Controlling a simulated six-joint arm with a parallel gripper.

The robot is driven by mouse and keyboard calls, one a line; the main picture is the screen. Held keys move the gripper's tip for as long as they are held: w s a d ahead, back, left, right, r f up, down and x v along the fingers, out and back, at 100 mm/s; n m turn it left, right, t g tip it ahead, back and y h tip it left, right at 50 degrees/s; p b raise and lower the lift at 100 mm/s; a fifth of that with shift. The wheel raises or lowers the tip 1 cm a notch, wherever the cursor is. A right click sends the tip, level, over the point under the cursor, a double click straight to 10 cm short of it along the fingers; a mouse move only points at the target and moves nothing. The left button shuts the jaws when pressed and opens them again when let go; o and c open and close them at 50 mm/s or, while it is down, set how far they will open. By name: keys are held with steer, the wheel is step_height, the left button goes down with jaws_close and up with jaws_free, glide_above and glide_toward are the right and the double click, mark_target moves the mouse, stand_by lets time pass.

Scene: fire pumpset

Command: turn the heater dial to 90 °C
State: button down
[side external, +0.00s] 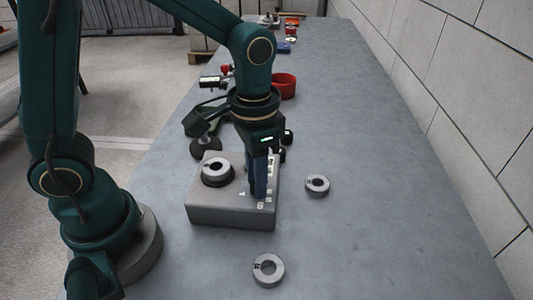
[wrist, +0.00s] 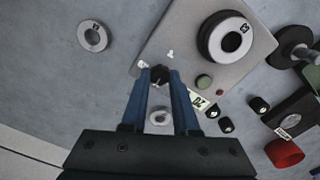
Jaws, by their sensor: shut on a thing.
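The heater is a grey box (side external: 225,213) on the bench, and its top panel (wrist: 185,45) fills the upper middle of the wrist view. A small black dial (wrist: 160,74) sits on this panel, with small white marks near it that I cannot read. My gripper (wrist: 160,80) points down at the panel with its blue fingers shut on the dial. In the side view my gripper (side external: 261,192) stands over the right part of the heater and hides the dial.
A metal ring (side external: 217,166) sits on the heater's dark round seat. Loose rings lie on the bench to the right (side external: 317,184) and in front (side external: 268,268). A red cup (side external: 285,86) and dark tools stand behind my gripper. The bench's right side is clear.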

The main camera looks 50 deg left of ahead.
steer(key=m, duration=0.5)
steer(key=shift+m, duration=0.3)
stand_by(0.4)
steer(key=c, duration=0.7)
jaws_free()
steer(key=shift+r, duration=2.6)
